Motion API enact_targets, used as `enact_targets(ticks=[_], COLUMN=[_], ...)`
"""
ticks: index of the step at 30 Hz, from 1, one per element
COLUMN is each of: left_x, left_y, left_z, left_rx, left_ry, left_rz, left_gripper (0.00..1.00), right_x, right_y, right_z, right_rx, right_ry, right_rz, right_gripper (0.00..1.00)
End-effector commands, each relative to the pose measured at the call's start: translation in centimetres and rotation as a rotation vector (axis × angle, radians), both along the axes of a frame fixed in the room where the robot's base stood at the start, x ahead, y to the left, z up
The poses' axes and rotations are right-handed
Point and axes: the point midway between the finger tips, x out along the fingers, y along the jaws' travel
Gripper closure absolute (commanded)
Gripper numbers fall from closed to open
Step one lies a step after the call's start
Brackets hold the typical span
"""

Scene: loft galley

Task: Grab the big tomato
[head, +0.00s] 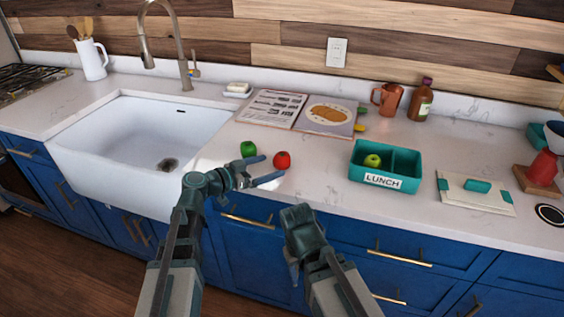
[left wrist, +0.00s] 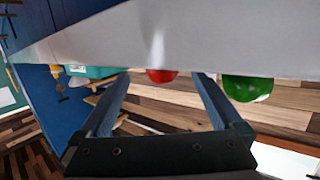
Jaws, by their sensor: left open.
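The red tomato (head: 282,160) sits on the pale counter near its front edge, right of the sink. My left gripper (head: 271,167) is open and empty, its fingers pointing towards the tomato in the head view. In the left wrist view the tomato (left wrist: 160,75) shows between the two fingertips, partly cut off by the counter edge; I cannot tell if either finger touches it. A round green item (head: 248,149) lies left of the tomato, outside the fingers, and also shows in the left wrist view (left wrist: 247,88). My right gripper (head: 300,222) is low in front of the cabinets, its jaws unclear.
An open cookbook (head: 277,108) lies behind the tomato. A teal lunch box (head: 418,186) holding a green apple (head: 372,161) stands to the right. The white sink (head: 105,170) is on the left. Counter between tomato and lunch box is clear.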

Motion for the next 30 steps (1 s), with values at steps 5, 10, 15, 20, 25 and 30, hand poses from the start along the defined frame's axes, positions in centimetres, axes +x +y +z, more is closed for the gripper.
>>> enact_targets(ticks=[5, 10, 15, 20, 25, 30], left_x=[2.1, 2.8, 2.7, 2.7, 2.7, 2.7], left_y=[-1.9, -2.9, -2.8, -2.8, -2.8, -2.8], left_z=[-0.8, -0.9, -0.9, -0.9, -0.9, -0.9], left_rx=[0.000, 0.000, 0.001, 0.000, 0.000, 0.000], left_ry=[0.000, -0.001, -0.001, 0.000, 0.000, 0.000], left_rz=[-0.003, -0.001, 0.000, 0.000, 0.001, 0.001], left_gripper=[0.00, 0.00, 0.00, 0.29, 0.59, 0.90], right_x=[0.0, 0.0, 0.0, 0.0, 0.0, 0.0], right_y=[0.0, 0.0, 0.0, 0.0, 0.0, 0.0], right_z=[-0.8, -0.9, -0.9, -0.9, -0.9, -0.9], right_rx=[0.000, 0.000, 0.000, 0.000, 0.000, 0.000], right_ry=[0.000, 0.000, 0.000, 0.000, 0.000, 0.000], right_rz=[0.000, 0.000, 0.000, 0.000, 0.000, 0.000], right_gripper=[0.48, 0.48, 0.48, 0.48, 0.48, 0.48])
